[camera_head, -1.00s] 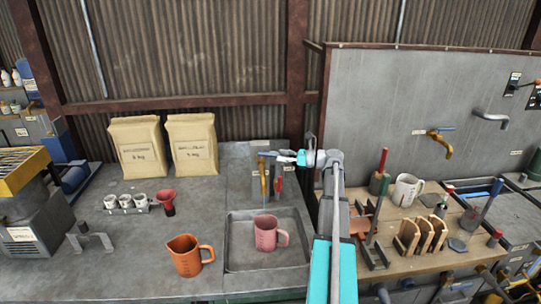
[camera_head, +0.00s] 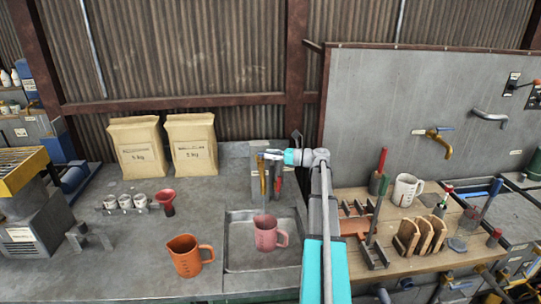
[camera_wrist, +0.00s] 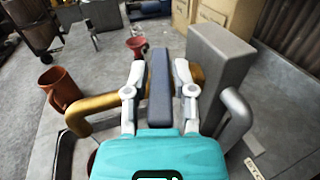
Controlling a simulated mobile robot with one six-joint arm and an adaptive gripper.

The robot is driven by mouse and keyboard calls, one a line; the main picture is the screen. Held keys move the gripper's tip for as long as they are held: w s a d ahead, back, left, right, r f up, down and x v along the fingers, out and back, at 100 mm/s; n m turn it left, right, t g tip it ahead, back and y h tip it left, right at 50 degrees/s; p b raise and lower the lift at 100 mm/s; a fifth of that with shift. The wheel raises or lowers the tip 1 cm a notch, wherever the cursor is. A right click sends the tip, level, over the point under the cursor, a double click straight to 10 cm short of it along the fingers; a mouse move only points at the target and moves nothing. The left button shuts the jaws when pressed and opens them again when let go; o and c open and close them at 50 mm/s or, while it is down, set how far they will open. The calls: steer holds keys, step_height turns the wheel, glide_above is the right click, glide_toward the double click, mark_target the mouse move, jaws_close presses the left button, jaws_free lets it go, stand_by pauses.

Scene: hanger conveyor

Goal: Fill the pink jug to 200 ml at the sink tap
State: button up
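The pink jug (camera_head: 266,233) stands upright in the metal sink (camera_head: 238,245), below the brass sink tap (camera_head: 263,178). Its fill level cannot be seen. In the wrist view, the brass spout (camera_wrist: 92,103) curves down at left and a sliver of the pink jug (camera_wrist: 92,160) shows below it. My gripper (camera_head: 270,154) is at the tap's top. In the wrist view, the fingers of my gripper (camera_wrist: 160,72) stand on either side of the blue-grey tap lever (camera_wrist: 160,88), with narrow gaps visible. No water stream is visible.
An orange jug (camera_head: 187,255) stands left of the sink. A red funnel (camera_head: 166,198), small white cups (camera_head: 125,201) and paper sacks (camera_head: 138,147) are farther left. A grey block (camera_wrist: 215,65) is close to my right finger. A wooden bench with tools (camera_head: 410,265) lies right.

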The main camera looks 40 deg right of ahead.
jaws_close()
steer(key=shift+s+a, duration=0.1)
steer(key=shift+a, duration=0.05)
steer(key=shift+s+a+m+t+h, duration=0.1)
steer(key=shift+a+m+t+h, duration=0.05)
steer(key=shift+m+t+h, duration=0.65)
steer(key=shift+m+h, duration=0.1)
steer(key=shift+h, duration=0.3)
steer(key=o, duration=0.5)
jaws_free()
steer(key=shift+o, duration=0.2)
steer(key=shift+s, duration=0.1)
